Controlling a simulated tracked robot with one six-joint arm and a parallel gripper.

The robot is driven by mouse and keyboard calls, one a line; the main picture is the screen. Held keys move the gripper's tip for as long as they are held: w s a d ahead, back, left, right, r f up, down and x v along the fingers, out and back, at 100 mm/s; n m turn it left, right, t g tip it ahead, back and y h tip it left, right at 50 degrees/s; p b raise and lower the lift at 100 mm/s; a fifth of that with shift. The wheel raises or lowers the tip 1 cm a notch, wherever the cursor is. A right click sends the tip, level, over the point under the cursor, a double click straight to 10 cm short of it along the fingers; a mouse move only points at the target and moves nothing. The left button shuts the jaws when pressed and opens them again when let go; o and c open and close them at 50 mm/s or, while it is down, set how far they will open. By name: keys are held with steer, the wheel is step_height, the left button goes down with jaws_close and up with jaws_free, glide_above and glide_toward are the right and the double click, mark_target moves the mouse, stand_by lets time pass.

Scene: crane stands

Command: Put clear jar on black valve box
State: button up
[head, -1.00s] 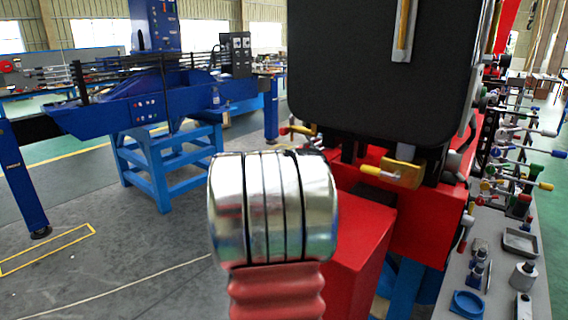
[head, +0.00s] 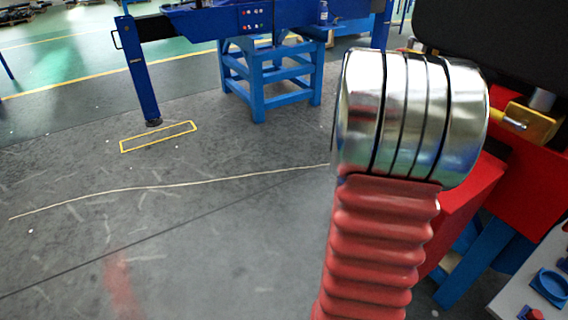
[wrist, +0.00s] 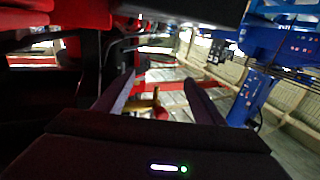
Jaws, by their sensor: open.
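My gripper (wrist: 160,90) shows in the wrist view with its two dark fingers apart and nothing between them. Behind the gap are a brass-coloured part and red and pale structures, blurred. I cannot make out a clear jar in either current view. A small bluish bottle (head: 323,13) stands on the blue machine at the top of the head view; I cannot tell if it is the jar. A large black box (head: 490,22) is cut off at the upper right, above red machinery; I cannot tell if it is the valve box.
A blue stand (head: 262,82) and a blue leg (head: 140,75) stand on the grey floor. Open floor (head: 190,240) fills the left and middle of the head view. Red machinery (head: 537,183) and a pale bench (head: 525,295) with a blue dish (head: 551,286) are at the right.

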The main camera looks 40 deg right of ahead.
steer(key=w+a+n+t+y, duration=0.35)
steer(key=w+a, duration=0.35)
steer(key=a, duration=0.5)
steer(key=w+a+n+t+y, duration=0.4)
steer(key=w+a, duration=0.4)
steer(key=a, duration=0.5)
steer(key=s+a+f+n+y, duration=0.1)
steer(key=a+n+y, duration=0.15)
steer(key=a, duration=0.65)
steer(key=s+a+f+n+y, duration=0.15)
steer(key=a+y, duration=0.25)
steer(key=a, duration=0.6)
steer(key=s+a+f+n+g+y, duration=0.1)
steer(key=s+a+f+n+g, duration=0.1)
steer(key=s+a, duration=0.6)
steer(key=s+a+f+n+g+y, duration=0.2)
steer(key=s+a+f+g, duration=0.2)
steer(key=s+a, duration=0.5)
steer(key=shift+s+a+f+y, duration=0.2)
steer(key=shift+s+f+y, duration=0.1)
steer(key=shift+s+f, duration=0.55)
steer(key=shift+c, duration=0.4)
